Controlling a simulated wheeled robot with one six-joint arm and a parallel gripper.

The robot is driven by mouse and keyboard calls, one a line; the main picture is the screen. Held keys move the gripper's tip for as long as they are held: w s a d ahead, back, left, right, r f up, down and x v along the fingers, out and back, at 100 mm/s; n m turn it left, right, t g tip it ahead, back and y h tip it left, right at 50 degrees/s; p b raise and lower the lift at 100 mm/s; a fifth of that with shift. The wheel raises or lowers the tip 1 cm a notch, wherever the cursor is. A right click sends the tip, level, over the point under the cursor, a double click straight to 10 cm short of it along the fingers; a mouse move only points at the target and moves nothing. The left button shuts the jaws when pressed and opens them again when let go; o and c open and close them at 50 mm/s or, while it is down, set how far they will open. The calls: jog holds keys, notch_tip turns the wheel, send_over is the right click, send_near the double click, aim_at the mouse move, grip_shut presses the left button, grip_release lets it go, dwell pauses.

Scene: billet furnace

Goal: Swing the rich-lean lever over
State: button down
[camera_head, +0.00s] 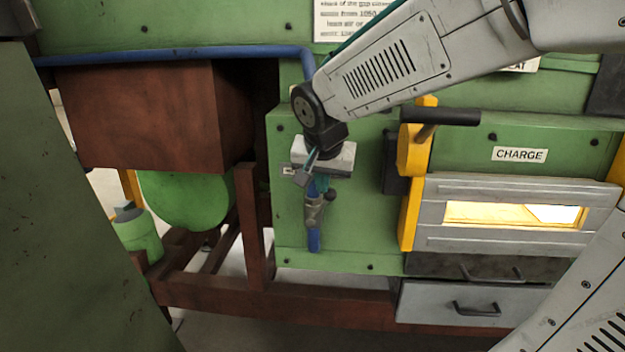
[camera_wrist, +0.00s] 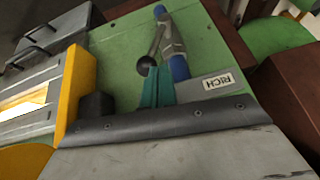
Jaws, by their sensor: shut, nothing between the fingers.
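The rich-lean valve (camera_head: 317,212) is a grey fitting on a blue vertical pipe on the green furnace panel. In the wrist view the valve (camera_wrist: 172,40) carries a grey lever (camera_wrist: 157,40) ending in a black ball knob (camera_wrist: 146,65). The knob lies on the side of the pipe away from the RICH label (camera_wrist: 217,83). My gripper (camera_head: 321,183) is over the pipe just above the valve. Its teal fingers (camera_wrist: 159,75) are shut and empty, close beside the knob; whether they touch it I cannot tell. The knob is hard to make out in the head view.
The furnace door (camera_head: 515,185), with CHARGE above it and a glowing slot, stands to the right. A yellow lever with a black handle (camera_head: 440,116) juts out beside it. A brown box (camera_head: 145,115) and frame stand left; a blue pipe (camera_head: 180,53) runs above.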

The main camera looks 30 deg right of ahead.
jog(key=shift+s+d+f, duration=0.15)
jog(key=shift+s+d, duration=0.1)
jog(key=shift+s, duration=0.05)
jog(key=shift+s+d+f, duration=0.15)
jog(key=shift+s+d, duration=0.05)
dwell(0.3)
jog(key=d+v, duration=0.1)
jog(key=v, duration=1.1)
jog(key=shift+s, duration=0.3)
jog(key=s+a+f+n+g+y, duration=0.1)
jog(key=s+a+f+n, duration=0.2)
jog(key=s+f, duration=0.3)
jog(key=s+a+f+n+g+y, duration=0.2)
jog(key=s+a+f+n, duration=0.2)
jog(key=s+f, duration=0.3)
jog(key=s+n, duration=0.1)
jog(key=s, duration=0.2)
jog(key=shift+a+f+n+g, duration=0.2)
jog(key=shift+a+n+g, duration=0.1)
jog(key=shift+n, duration=0.1)
